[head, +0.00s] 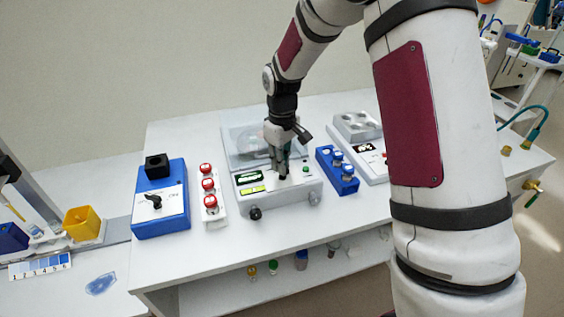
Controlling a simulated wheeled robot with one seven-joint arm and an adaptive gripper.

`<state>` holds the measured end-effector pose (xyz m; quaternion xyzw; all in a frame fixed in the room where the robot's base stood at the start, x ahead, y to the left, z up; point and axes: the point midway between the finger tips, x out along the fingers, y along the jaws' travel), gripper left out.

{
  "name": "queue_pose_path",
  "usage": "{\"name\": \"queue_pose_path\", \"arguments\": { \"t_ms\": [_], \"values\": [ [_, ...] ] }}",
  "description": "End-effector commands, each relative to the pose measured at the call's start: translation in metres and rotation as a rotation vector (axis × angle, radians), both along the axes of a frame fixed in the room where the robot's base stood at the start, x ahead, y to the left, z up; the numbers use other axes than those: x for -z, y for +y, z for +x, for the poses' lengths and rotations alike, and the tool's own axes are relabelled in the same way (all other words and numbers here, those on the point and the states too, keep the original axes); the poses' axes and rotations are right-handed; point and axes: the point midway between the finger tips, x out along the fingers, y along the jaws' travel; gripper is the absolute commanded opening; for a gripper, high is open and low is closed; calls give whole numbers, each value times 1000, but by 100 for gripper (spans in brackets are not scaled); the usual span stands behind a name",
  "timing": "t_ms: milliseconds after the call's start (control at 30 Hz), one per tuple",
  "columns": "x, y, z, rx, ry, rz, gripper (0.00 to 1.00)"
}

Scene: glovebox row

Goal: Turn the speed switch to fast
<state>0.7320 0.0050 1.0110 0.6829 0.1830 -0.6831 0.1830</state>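A white machine (250,198) with a clear lid (243,139), a dark display with green digits and a yellow label stands mid-table. My gripper (282,176) points down at the right part of its front panel. Its fingertips are at or just above the panel and hide what is beneath. I cannot tell if the fingers are shut on a control. A black knob (255,213) and a grey knob (315,198) sit on the machine's front edge. A blue box (174,222) to the left has a black pointer knob (154,202). I cannot read which control is the speed switch.
A white rack with red-capped vials (209,185) stands left of the machine, a blue rack (350,185) right of it. Another white device (374,168) stands further right. A lower shelf (225,289) holds small bottles. The table front is mostly clear.

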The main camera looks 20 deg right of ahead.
Motion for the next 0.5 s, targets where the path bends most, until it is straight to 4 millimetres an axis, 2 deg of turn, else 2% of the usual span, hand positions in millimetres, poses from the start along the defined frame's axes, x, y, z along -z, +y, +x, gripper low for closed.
{"name": "queue_pose_path", "arguments": {
  "t_ms": [500],
  "values": [
    [0, 1, 0, 71, 0, 0, 0]
  ]
}}
